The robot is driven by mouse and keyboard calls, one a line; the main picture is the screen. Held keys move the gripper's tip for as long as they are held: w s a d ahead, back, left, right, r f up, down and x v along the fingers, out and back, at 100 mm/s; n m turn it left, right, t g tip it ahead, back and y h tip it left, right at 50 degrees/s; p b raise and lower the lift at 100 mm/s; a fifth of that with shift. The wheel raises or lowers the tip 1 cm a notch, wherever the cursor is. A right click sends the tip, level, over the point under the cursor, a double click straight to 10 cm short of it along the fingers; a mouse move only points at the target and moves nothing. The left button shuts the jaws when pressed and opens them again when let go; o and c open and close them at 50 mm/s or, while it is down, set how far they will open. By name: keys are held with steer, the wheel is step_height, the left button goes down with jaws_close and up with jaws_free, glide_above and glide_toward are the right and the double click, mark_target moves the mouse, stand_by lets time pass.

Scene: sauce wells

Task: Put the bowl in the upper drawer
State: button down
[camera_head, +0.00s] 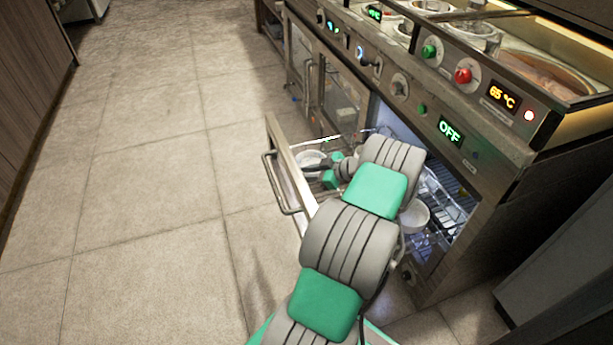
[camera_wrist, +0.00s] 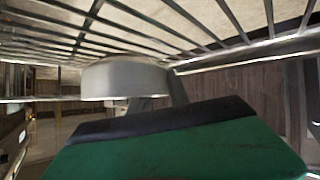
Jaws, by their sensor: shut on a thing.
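A white bowl (camera_head: 310,160) is at the left end of my arm, inside the pulled-out upper drawer (camera_head: 287,165) in the head view. My gripper (camera_head: 322,165) is shut on the bowl, with dark fingers at its side. In the wrist view the pale bowl (camera_wrist: 125,78) is close in front of the fingers (camera_wrist: 150,103), beside the drawer's wire bars (camera_wrist: 170,35). I cannot tell whether the bowl touches the bars. My arm hides part of the drawer and the cabinet opening.
Another white bowl (camera_head: 413,217) is in the lit cabinet, on the right of my arm, near wire racks (camera_head: 445,200). The counter (camera_head: 460,110) with knobs and displays stands above the drawer. The tiled floor (camera_head: 150,180) on the left is clear.

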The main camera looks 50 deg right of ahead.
steer(key=c, duration=1.7)
jaws_free()
steer(key=shift+f, duration=0.1)
steer(key=o, duration=0.5)
steer(key=shift+s+r, duration=0.15)
steer(key=shift+r, duration=0.15)
steer(key=p+v, duration=0.2)
steer(key=v, duration=0.5)
steer(key=shift+s, duration=0.15)
steer(key=shift+d, duration=0.1)
